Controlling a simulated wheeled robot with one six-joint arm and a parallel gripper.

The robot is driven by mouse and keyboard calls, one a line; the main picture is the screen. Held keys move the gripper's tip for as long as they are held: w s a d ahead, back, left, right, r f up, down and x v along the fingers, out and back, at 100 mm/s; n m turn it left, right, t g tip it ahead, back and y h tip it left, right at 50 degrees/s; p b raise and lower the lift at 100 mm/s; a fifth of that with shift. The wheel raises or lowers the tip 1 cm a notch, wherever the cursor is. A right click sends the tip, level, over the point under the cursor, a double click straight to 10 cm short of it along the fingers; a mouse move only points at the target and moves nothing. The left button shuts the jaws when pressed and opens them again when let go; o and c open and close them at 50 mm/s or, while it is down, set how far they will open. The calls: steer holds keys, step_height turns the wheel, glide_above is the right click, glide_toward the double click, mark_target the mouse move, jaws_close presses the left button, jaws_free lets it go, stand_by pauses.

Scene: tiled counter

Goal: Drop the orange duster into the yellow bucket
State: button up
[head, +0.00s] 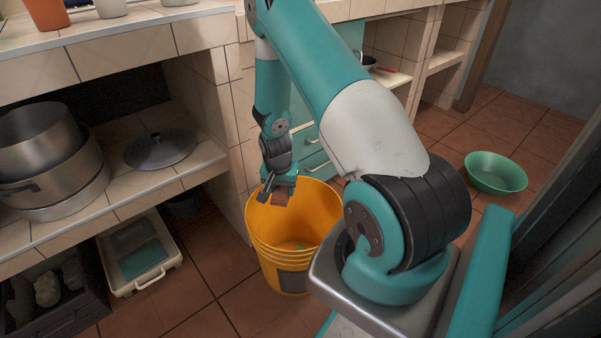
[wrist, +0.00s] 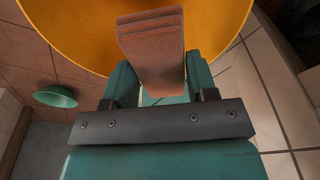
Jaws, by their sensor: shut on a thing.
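The yellow bucket (head: 274,240) stands on the tiled floor beside the counter. My gripper (head: 282,190) is over the bucket's opening, near its rim, pointing down. It is shut on the orange duster (wrist: 152,50), a ribbed orange-brown block that stands out between the fingers in the wrist view. In the head view only a small part of the duster (head: 281,198) shows below the fingers. Behind it in the wrist view is the yellow bucket wall (wrist: 85,22). A small greenish thing lies at the bucket's bottom; I cannot tell what it is.
The tiled counter (head: 125,50) with a shelf runs along the left, close to the bucket. Steel pots (head: 45,160) and a lid (head: 160,149) sit on the shelf. A green bowl (head: 496,172) is on the floor at right. Floor in front of the bucket is partly clear.

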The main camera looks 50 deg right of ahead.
steer(key=s+d+f+m+b, duration=0.3)
steer(key=d+f+b, duration=0.1)
steer(key=f, duration=0.3)
steer(key=shift+d+f, duration=0.25)
steer(key=shift+f, duration=0.15)
steer(key=shift+s, duration=0.1)
steer(key=o, duration=1)
steer(key=shift+r, duration=0.1)
steer(key=a+r+p, duration=0.1)
steer(key=r, duration=0.4)
steer(key=r+p, duration=0.2)
steer(key=r, duration=0.4)
steer(key=a+r+p, duration=0.1)
steer(key=r+p, duration=0.1)
steer(key=r, duration=0.4)
steer(key=shift+s+a, duration=0.2)
steer(key=shift+a, duration=0.1)
